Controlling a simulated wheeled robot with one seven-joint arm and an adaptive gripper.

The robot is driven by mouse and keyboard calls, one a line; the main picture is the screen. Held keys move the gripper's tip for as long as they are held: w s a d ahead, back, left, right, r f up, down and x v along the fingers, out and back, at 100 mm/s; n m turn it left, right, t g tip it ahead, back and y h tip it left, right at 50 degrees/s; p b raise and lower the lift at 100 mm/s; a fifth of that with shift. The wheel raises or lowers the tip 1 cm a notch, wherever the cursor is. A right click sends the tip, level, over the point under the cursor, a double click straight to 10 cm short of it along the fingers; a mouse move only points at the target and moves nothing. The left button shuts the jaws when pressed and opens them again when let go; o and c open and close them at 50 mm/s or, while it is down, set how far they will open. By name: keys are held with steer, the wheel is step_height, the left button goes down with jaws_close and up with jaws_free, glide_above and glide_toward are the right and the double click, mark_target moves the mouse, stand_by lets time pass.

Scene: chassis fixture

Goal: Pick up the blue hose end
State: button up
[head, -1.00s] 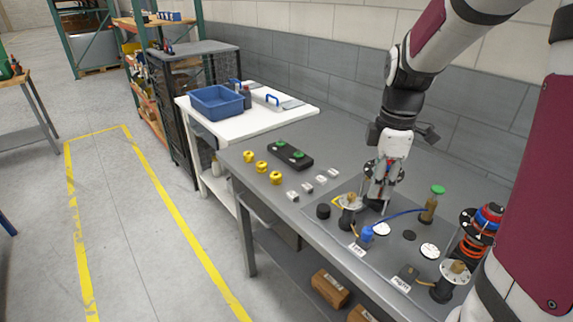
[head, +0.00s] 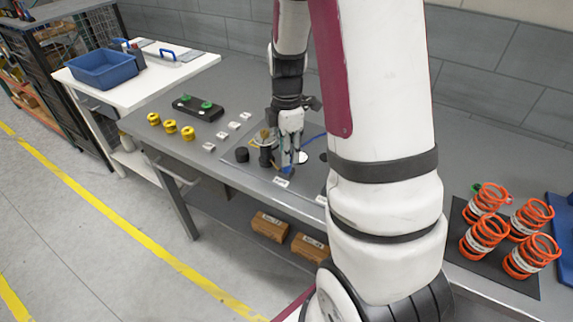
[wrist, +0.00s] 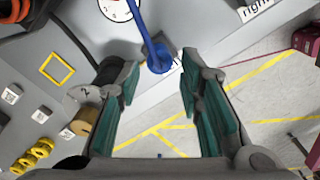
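The blue hose end (wrist: 158,62) is at the tip of a blue hose (wrist: 145,25) in the wrist view. It lies just beyond the space between my fingertips. My gripper (wrist: 160,82) is open, with one green-padded finger on each side and nothing between the pads. In the head view, my gripper (head: 290,165) is low over the front part of the fixture plate, and a bit of blue shows at its fingers. The brass-topped fitting (wrist: 86,120) stands close beside the left finger in the wrist view.
A black knob (head: 242,155) and small white blocks (head: 221,134) are left of my gripper. Yellow parts (head: 170,127) and a black holder with green knobs (head: 198,107) lie farther left. Orange springs (head: 487,236) stand right. My arm hides the fixture's right side.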

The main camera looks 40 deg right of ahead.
step_height(320, 180, down, 4)
steer(key=shift+f, duration=0.15)
jaws_close()
stand_by(0.3)
